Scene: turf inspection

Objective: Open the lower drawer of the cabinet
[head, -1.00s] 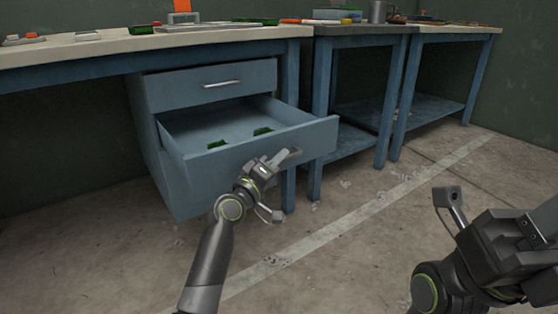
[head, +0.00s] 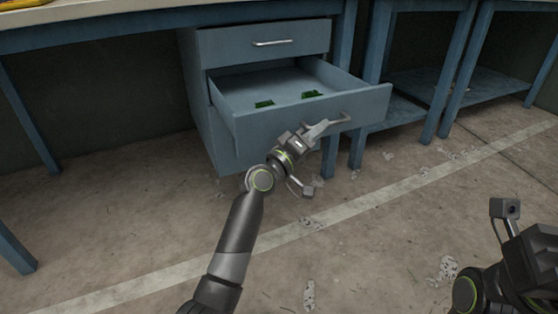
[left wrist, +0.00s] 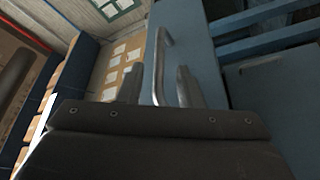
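The blue cabinet (head: 202,95) stands under the bench. Its lower drawer (head: 290,128) is pulled well out, and two small green items lie inside it. The upper drawer (head: 262,38) is shut. My left gripper (head: 328,126) is at the lower drawer's front, by its handle (head: 345,118). In the left wrist view the metal handle (left wrist: 160,62) lies between the two spread fingers of my left gripper (left wrist: 158,88), with a gap showing on each side. My right gripper (head: 535,255) is at the lower right edge; its fingers do not show clearly.
The bench top (head: 130,12) runs above the cabinet. A blue bench leg (head: 343,60) stands just behind the drawer's right side. A second bench with a low shelf (head: 490,85) is to the right.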

